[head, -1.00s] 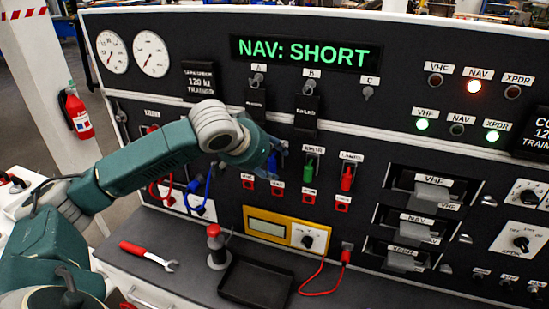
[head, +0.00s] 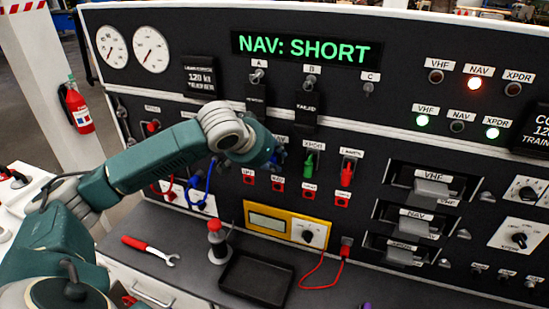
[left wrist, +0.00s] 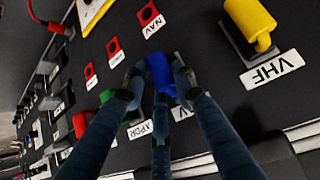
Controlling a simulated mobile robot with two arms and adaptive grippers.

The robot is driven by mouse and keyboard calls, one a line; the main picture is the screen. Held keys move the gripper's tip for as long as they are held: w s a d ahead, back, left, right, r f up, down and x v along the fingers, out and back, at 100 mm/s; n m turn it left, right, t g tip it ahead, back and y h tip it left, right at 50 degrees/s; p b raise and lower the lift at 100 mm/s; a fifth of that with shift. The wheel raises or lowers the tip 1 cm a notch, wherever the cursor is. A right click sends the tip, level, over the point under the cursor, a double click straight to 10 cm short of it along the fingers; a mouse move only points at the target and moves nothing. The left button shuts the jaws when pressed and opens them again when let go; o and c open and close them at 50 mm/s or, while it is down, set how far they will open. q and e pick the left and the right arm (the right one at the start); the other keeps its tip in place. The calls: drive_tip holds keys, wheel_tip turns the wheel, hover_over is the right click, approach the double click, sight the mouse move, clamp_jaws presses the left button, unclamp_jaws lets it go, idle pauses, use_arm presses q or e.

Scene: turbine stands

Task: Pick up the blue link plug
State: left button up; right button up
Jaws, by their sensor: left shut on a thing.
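The blue link plug (left wrist: 160,75) is between the fingertips of my left gripper (left wrist: 159,82) in the left wrist view, at the black panel. The fingers are shut on it and cover its sides. I cannot tell whether it is still in its socket. In the head view my left gripper (head: 277,154) is at the row of link plugs, and the wrist hides most of the blue plug. My right gripper is not in view.
A green plug (head: 309,163) and a red plug (head: 346,174) stand to the right. A yellow plug (left wrist: 250,22) sits by the VHF label. Below are a yellow meter (head: 287,226), a black tray (head: 257,278) and a red-handled wrench (head: 150,250).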

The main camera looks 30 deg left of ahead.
sight(274, 156)
use_arm(q)
drive_tip(key=shift+r, duration=0.1)
drive_tip(key=shift+w+r+b, duration=0.1)
drive_tip(key=shift+r+b, duration=0.1)
drive_tip(key=shift+b, duration=0.5)
drive_tip(key=r, duration=0.4)
drive_tip(key=w+r+b, duration=0.1)
drive_tip(key=shift+a+r, duration=0.3)
drive_tip(key=shift+r, duration=0.1)
clamp_jaws()
drive_tip(key=shift+s+d+r, duration=0.25)
drive_tip(key=shift+s+r, duration=0.1)
drive_tip(key=shift+s, duration=0.2)
drive_tip(key=s+d+b, duration=0.2)
drive_tip(key=s+b, duration=0.1)
drive_tip(key=s, duration=0.6)
drive_tip(key=s+d+b, duration=0.2)
drive_tip(key=s+b, duration=0.2)
drive_tip(key=s, duration=0.6)
drive_tip(key=shift+s+d, duration=0.15)
drive_tip(key=shift+d, duration=0.15)
